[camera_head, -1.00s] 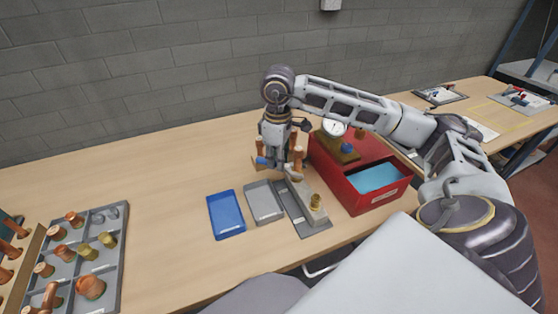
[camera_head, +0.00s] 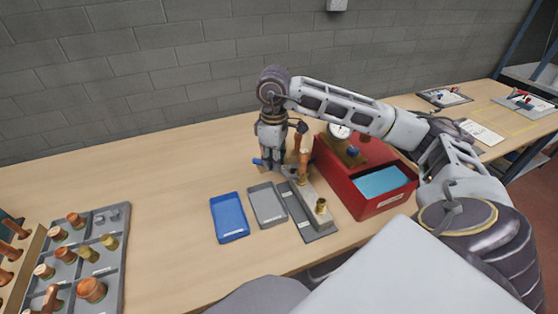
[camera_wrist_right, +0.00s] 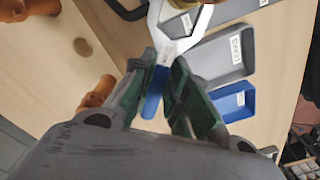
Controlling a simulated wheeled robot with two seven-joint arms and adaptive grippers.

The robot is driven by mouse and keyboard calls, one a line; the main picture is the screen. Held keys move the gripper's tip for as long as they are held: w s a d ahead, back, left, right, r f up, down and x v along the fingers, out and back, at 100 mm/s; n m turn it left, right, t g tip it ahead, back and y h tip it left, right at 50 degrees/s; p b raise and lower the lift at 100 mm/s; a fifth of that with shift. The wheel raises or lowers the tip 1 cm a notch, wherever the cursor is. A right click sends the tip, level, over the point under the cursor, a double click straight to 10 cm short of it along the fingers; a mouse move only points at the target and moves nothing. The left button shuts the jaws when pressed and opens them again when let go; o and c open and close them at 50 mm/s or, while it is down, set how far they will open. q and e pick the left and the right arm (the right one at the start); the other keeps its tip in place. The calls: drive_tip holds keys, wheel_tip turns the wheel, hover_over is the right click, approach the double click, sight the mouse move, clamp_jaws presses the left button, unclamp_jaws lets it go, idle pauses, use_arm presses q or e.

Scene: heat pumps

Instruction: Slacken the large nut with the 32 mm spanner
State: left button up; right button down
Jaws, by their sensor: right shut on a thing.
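My right gripper (camera_head: 270,162) is shut on the spanner, over the grey fixture's far end. The spanner's blue handle end (camera_head: 258,162) sticks out to the left. In the right wrist view the blue handle (camera_wrist_right: 153,95) lies between the green-padded fingers, and the silver jaw (camera_wrist_right: 178,28) points away from the gripper. A brass-coloured part (camera_wrist_right: 210,10), seemingly the large nut, sits at the spanner's jaw, cut by the top edge. I cannot tell how fully the jaw fits it. My left gripper is out of view.
A brass fitting (camera_head: 321,206) stands at the fixture's near end; a copper pipe (camera_head: 304,143) rises at its far end. Blue (camera_head: 229,217) and grey (camera_head: 267,204) trays lie left of it. A red box (camera_head: 368,204) stands close on the right. The table's left middle is clear.

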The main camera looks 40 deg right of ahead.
drive_tip(key=shift+w+a, duration=0.1)
drive_tip(key=shift+s+r, duration=0.15)
drive_tip(key=shift+s, duration=0.05)
drive_tip(key=shift+w+a, duration=0.15)
drive_tip(key=shift+w, duration=0.25)
drive_tip(key=shift+w+a, duration=0.55)
drive_tip(key=shift+w, duration=0.3)
idle(0.4)
